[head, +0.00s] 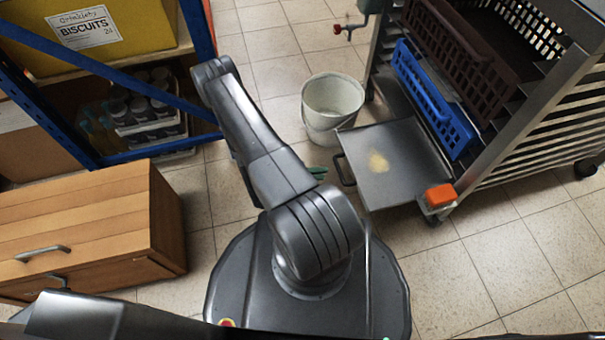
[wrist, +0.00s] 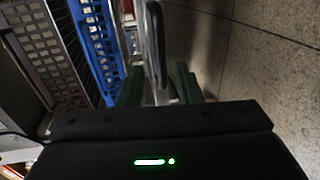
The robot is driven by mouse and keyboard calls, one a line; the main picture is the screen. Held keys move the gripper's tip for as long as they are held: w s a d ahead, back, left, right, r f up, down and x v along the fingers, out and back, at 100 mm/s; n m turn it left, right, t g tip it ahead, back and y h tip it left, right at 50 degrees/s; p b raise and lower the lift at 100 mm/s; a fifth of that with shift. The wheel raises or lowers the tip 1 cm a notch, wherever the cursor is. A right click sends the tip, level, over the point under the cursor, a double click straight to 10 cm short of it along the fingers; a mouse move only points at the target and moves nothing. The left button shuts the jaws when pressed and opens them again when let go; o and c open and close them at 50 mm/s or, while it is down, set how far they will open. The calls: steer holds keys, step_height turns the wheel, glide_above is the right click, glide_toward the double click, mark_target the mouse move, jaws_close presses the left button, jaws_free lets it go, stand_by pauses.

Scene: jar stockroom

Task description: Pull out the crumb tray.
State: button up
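The crumb tray (head: 400,180) is a flat grey metal sheet with a pale yellow patch of crumbs. It sticks out low from the front of the rack, its dark loop handle (head: 345,170) facing my gripper (head: 320,171). My gripper's green fingertips are just left of the handle in the head view, partly hidden by my arm. In the wrist view, my gripper (wrist: 160,85) has its two green fingers apart, with the dark handle (wrist: 156,45) upright in the picture between them. Gaps show beside the handle; I cannot tell whether it touches a finger.
The metal rack (head: 540,110) holds a blue crate (head: 430,95) and a brown crate (head: 460,50) above the tray. An orange block (head: 439,195) is at its near corner. A white bucket (head: 331,108) stands behind the tray. A wooden drawer cabinet (head: 90,235) is at left.

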mark_target(340, 171)
steer(key=shift+p+v, duration=0.55)
steer(key=shift+v, duration=2.35)
steer(key=shift+b+x, duration=1.85)
steer(key=shift+x, duration=5.05)
steer(key=shift+d+r, duration=0.1)
steer(key=shift+r, duration=0.05)
